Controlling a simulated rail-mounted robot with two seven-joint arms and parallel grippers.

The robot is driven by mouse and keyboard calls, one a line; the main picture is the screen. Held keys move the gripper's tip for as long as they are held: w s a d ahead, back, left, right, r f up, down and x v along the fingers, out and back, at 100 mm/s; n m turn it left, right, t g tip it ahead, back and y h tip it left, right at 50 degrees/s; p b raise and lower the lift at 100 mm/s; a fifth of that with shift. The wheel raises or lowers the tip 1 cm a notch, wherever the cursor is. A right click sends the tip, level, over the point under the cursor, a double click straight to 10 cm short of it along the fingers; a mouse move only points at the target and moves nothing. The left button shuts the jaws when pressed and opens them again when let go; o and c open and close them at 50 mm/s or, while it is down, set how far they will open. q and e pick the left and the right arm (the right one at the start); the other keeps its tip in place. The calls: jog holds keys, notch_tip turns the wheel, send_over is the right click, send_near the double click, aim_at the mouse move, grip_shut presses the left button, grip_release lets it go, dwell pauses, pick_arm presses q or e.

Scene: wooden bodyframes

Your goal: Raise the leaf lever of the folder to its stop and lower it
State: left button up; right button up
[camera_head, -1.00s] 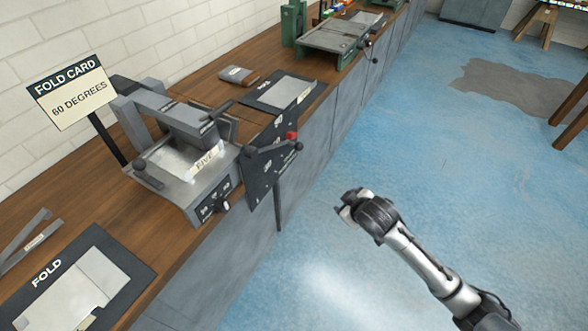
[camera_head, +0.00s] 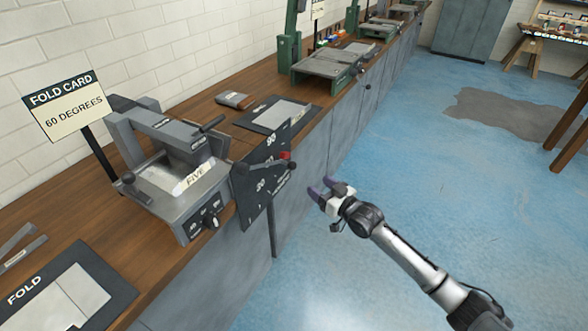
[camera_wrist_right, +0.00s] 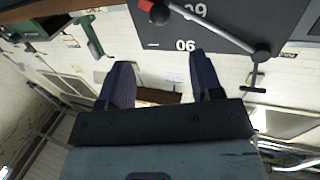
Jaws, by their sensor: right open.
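The grey folder (camera_head: 180,185) stands on the bench with a pale card (camera_head: 192,178) marked FIVE in it. A dark angle plate (camera_head: 262,190) with white numbers is at its right end, with a red piece (camera_head: 284,155) near its upper right edge. The lever (camera_head: 268,166), a grey bar with dark ball ends, lies across the plate; it also shows in the right wrist view (camera_wrist_right: 215,32). My right gripper (camera_head: 318,190) is open and empty, right of the plate and apart from the lever. My left gripper is out of view.
A FOLD CARD 60 DEGREES sign (camera_head: 66,103) stands behind the folder. A FOLD mat (camera_head: 115,285) lies at the front left, and another dark mat (camera_head: 252,122) lies beyond the folder. Green machines (camera_head: 288,50) stand farther along the bench. The blue floor right of the bench is open.

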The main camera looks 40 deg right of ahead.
aim_at(295, 168)
jog(key=w+b, duration=0.1)
jog(key=w, duration=0.2)
jog(key=w+b, duration=0.2)
jog(key=w, duration=0.2)
jog(key=w+b, duration=0.1)
jog(key=w, duration=0.2)
jog(key=shift+w+a+f, duration=0.1)
jog(key=shift+w+a, duration=0.1)
jog(key=shift+a, duration=0.05)
jog(key=shift+w+b, duration=0.5)
jog(key=shift+w, duration=0.45)
jog(key=c, duration=0.6)
grip_shut()
